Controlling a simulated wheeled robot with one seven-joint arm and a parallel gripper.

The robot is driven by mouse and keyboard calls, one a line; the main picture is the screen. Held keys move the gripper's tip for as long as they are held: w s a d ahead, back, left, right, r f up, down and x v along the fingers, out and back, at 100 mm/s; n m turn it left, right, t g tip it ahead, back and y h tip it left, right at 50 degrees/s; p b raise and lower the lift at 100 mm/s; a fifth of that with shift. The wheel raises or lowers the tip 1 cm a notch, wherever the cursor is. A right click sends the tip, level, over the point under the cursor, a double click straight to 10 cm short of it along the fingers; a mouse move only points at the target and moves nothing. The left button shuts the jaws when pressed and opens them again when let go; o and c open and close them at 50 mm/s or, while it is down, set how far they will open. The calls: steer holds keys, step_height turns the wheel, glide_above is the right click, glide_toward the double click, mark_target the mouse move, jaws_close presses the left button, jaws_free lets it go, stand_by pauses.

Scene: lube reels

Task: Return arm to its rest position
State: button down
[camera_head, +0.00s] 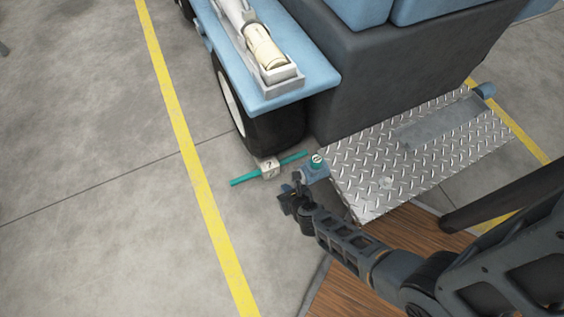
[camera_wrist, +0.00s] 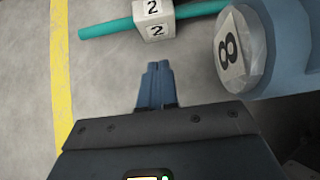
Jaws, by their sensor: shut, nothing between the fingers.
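My gripper (camera_head: 290,197) is at the end of my dark arm, which reaches in from the lower right in the head view. It is beside the left corner of the metal step plate, above the floor. In the wrist view my gripper (camera_wrist: 157,78) shows with its two fingers together and nothing between them. A white block marked 2 (camera_head: 269,168) with a teal rod (camera_head: 243,179) through it is just beyond the fingers. Both also show in the wrist view, the block (camera_wrist: 153,14) and the rod (camera_wrist: 105,28).
A round face marked 8 (camera_wrist: 231,47) is close to my gripper's right. A blue vehicle (camera_head: 275,90) stands behind. Open floor (camera_head: 90,220) lies left, across a yellow line (camera_head: 190,155).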

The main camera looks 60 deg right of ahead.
steer(key=p+v, duration=0.1)
steer(key=v, duration=0.2)
steer(key=shift+f, duration=0.1)
